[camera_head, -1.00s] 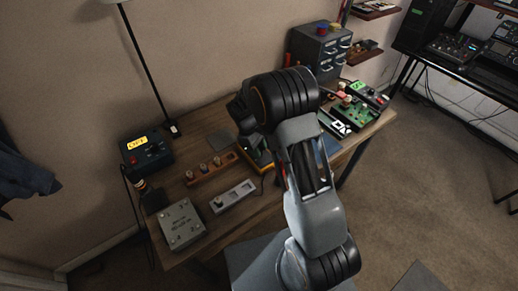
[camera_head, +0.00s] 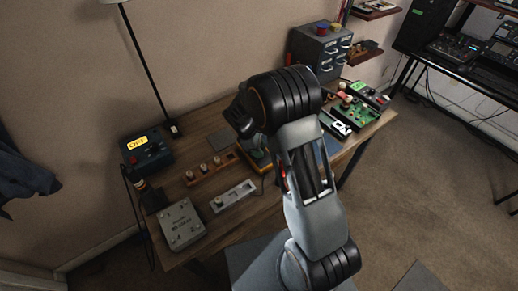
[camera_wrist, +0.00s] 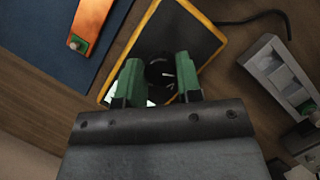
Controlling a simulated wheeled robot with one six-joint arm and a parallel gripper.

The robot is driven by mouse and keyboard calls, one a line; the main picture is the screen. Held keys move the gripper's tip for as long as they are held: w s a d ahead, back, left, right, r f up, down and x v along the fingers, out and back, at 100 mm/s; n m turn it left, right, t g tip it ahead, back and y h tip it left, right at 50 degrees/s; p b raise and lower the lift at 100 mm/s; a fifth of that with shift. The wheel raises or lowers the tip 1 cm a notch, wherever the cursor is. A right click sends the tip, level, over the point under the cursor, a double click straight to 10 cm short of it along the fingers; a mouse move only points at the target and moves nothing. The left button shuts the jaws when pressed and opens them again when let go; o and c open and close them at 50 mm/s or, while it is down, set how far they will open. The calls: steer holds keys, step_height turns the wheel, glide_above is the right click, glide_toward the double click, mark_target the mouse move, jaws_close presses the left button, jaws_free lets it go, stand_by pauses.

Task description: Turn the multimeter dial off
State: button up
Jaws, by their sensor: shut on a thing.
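The multimeter is a dark slab with a yellow-orange edge (camera_wrist: 203,20), seen at a slant in the wrist view. Its round black dial (camera_wrist: 160,71) with a white mark sits between the green fingers of my gripper (camera_wrist: 159,78). The fingers are shut on the dial, one on each side. Part of a white area, perhaps the screen, shows below the dial; the rest is hidden by my gripper.
A blue mat (camera_wrist: 60,60) with an orange piece lies beside the multimeter. A grey switch strip (camera_head: 233,195), a wooden knob block (camera_head: 211,168), a grey box (camera_head: 181,225) and a box with a yellow display (camera_head: 147,152) stand to the left. A green circuit board (camera_head: 356,113) is at right.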

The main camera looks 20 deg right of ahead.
steer(key=o, duration=0.9)
steer(key=shift+r, duration=0.1)
steer(key=v, duration=1.3)
steer(key=shift+r+b, duration=0.3)
steer(key=shift+w+a, duration=0.1)
steer(key=shift+a, duration=0.05)
steer(key=s+d+r+m+t+y, duration=0.2)
steer(key=s+m, duration=0.4)
steer(key=s, duration=0.3)
steer(key=s+d+r+m+t+y, duration=0.2)
steer(key=s+m, duration=0.4)
steer(key=s, duration=0.4)
steer(key=shift+s+d+r+m+t, duration=0.3)
steer(key=shift+d+r+t, duration=0.1)
steer(key=shift+r+t, duration=0.5)
